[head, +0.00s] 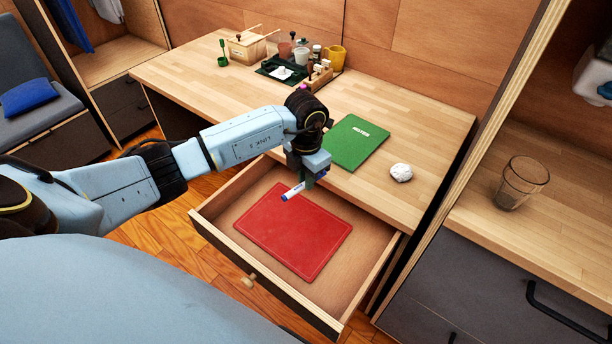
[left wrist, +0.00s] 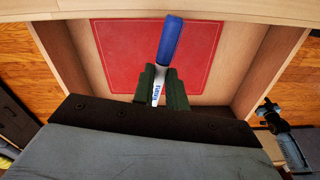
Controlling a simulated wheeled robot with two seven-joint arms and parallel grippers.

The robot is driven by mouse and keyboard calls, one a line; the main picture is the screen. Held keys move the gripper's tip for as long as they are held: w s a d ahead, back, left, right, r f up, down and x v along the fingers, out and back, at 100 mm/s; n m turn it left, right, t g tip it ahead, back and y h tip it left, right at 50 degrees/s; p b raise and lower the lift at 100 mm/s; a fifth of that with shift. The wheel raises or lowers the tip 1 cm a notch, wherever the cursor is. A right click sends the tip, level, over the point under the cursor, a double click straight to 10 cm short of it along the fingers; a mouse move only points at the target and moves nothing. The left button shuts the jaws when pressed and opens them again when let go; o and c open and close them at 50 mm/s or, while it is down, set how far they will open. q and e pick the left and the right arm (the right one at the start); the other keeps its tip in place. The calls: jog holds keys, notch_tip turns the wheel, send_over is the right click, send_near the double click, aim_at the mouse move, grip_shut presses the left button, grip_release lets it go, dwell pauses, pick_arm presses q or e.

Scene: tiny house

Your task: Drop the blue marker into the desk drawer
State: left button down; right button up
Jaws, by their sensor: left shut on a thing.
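The blue marker (head: 290,193) has a white body and a blue cap. My left gripper (head: 305,181) is shut on it and holds it above the open desk drawer. In the left wrist view, the marker (left wrist: 169,42) sticks out between the dark fingers of my left gripper (left wrist: 162,88), blue cap outward. The desk drawer (head: 369,268) is pulled out and has a red folder or book (head: 295,232) lying flat inside. The red item also shows below the marker in the left wrist view (left wrist: 115,50).
A green notes book (head: 357,143) and a white crumpled ball (head: 401,172) lie on the desk (head: 430,125). A wooden box (head: 250,46), a yellow mug (head: 335,55) and small items stand at the back. A glass (head: 522,182) stands on the right counter. The drawer floor around the red item is clear.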

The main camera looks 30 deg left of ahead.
pick_arm(q)
jog(key=c, duration=1.5)
grip_release()
jog(key=shift+o, duration=0.8)
pick_arm(e)
jog(key=shift+w+a, duration=0.1)
jog(key=shift+a, duration=0.25)
pick_arm(q)
notch_tip(320, 180, up, 13)
jog(key=p, duration=0.1)
jog(key=shift+r+p, duration=0.2)
jog(key=shift+p, duration=0.15)
pick_arm(e)
jog(key=shift+s+a+r, duration=0.1)
jog(key=shift+a+r, duration=0.3)
jog(key=shift+a, duration=0.2)
jog(key=shift+s+a+r, duration=0.1)
jog(key=shift+a+r, duration=0.3)
jog(key=shift+a, duration=0.15)
jog(key=shift+d, duration=0.2)
